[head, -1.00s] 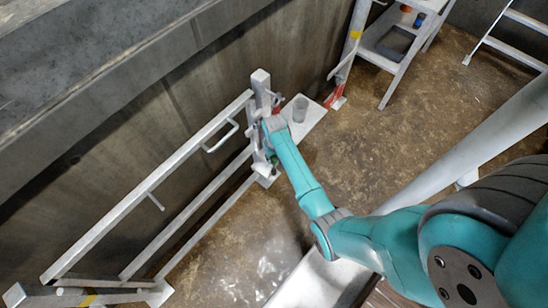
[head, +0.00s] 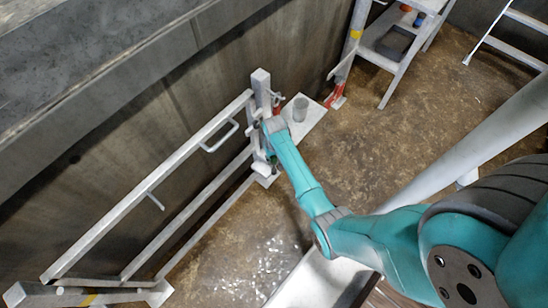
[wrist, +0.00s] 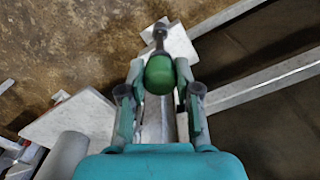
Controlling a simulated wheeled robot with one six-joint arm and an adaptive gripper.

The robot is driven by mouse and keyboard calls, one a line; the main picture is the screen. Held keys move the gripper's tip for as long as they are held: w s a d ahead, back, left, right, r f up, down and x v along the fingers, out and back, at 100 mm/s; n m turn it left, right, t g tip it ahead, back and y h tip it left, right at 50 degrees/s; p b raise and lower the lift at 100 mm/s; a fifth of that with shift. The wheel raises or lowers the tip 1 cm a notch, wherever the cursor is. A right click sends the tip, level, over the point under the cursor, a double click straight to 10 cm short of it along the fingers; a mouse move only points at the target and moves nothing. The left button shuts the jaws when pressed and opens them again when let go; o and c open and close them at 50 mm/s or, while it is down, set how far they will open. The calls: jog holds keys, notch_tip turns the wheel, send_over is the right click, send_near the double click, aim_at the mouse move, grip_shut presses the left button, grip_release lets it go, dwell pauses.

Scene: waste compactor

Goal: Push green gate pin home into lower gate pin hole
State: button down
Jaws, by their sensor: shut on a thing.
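The green gate pin (wrist: 160,75) has a round green head that sits between the two fingers of my gripper (wrist: 160,68) in the wrist view. A grey shaft end shows beyond the head, over a pale plate (wrist: 172,42). In the head view my gripper (head: 270,156) is low beside the white gate post (head: 262,92), at the latch end of the white gate (head: 140,195). My wrist covers most of the pin there. The lower gate pin hole is hidden, and I cannot tell how deep the pin sits.
A concrete wall (head: 200,85) runs behind the gate. A white step stand (head: 390,45) is at the back right. The brown floor (head: 350,130) in the middle is mostly clear.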

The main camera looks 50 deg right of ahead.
aim_at(274, 166)
jog(key=shift+f, duration=3.9)
dwell(0.7)
jog(key=c, duration=0.7)
grip_release()
jog(key=shift+c, duration=0.6)
jog(key=shift+r, duration=0.1)
jog(key=shift+r, duration=3.45)
